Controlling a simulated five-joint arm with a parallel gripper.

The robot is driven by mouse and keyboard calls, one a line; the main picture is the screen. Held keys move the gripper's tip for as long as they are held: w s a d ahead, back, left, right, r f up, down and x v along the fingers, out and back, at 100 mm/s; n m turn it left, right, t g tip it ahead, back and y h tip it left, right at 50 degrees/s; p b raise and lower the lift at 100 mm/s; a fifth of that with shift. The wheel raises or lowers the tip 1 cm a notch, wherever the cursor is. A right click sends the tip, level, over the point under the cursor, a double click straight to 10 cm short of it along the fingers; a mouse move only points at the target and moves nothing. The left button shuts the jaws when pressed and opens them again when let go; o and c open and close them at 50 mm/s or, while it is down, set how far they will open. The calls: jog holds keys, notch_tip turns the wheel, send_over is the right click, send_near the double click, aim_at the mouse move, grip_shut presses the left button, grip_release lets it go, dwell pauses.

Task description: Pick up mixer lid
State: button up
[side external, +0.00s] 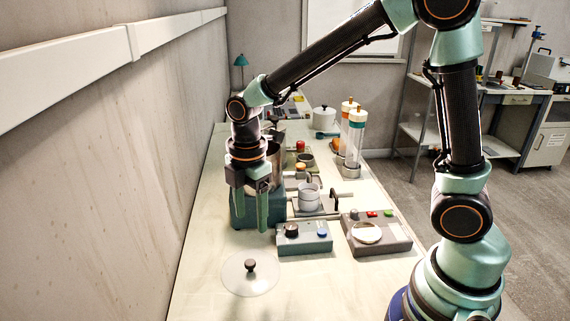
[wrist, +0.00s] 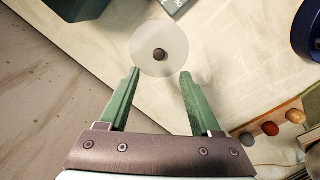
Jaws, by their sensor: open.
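The mixer lid (side external: 238,275) is a clear round disc with a dark knob in its middle. It lies flat on the pale bench near the front in the side view. In the wrist view the lid (wrist: 160,36) shows beyond my fingertips, its dark knob roughly in line with the gap between them. My gripper (side external: 250,228) points down, open and empty, in front of the teal mixer (side external: 237,205) with its metal bowl, and above and behind the lid in the side view. In the wrist view my gripper (wrist: 157,75) has its green fingers spread.
A teal control box (side external: 304,238) and a grey scale (side external: 376,233) stand right of the lid. Clear cylinders (side external: 354,140) stand farther back. A wall (side external: 110,190) runs along the bench's left. The bench around the lid is clear.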

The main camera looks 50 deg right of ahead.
jog(key=f, duration=0.2)
send_over(250, 262)
jog(key=shift+n, duration=0.3)
jog(key=f, duration=0.5)
jog(key=shift+s+d+f, duration=0.15)
jog(key=shift+d+f, duration=0.15)
jog(key=shift+f, duration=0.05)
jog(key=shift+a+f, duration=0.15)
jog(key=shift+f, duration=1.15)
jog(key=shift+a+f, duration=0.15)
jog(key=shift+f, duration=1.1)
grip_shut()
